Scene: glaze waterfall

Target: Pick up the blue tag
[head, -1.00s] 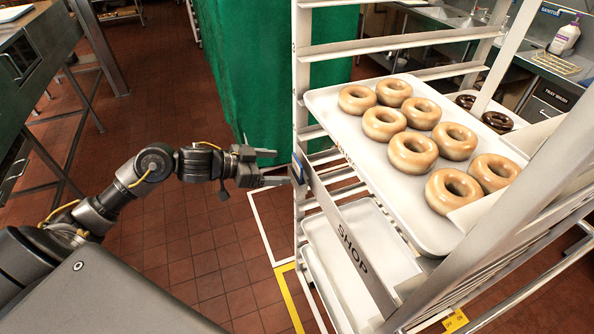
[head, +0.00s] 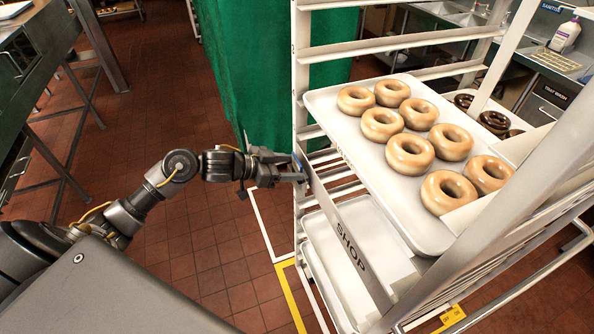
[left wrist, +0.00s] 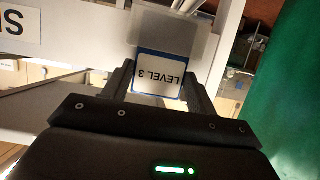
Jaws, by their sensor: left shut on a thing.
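The blue tag (left wrist: 158,74) shows in the left wrist view as a white card with a blue border and the upside-down words "LEVEL 3". It sits between the fingers of my left gripper (left wrist: 156,82), at the rack's front bar, with a pale translucent piece behind its far end. In the head view the left gripper (head: 297,174) is at the rack's left post, shut on the tag, of which only a small bluish edge (head: 301,161) shows. My right gripper is not in view.
A white rack (head: 300,90) holds a tray (head: 325,103) of glazed donuts, with lower trays (head: 345,230) under it. A bar marked "SHOP" (head: 350,247) runs along its front. A green curtain (head: 240,70) hangs behind. Tiled floor is clear at left.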

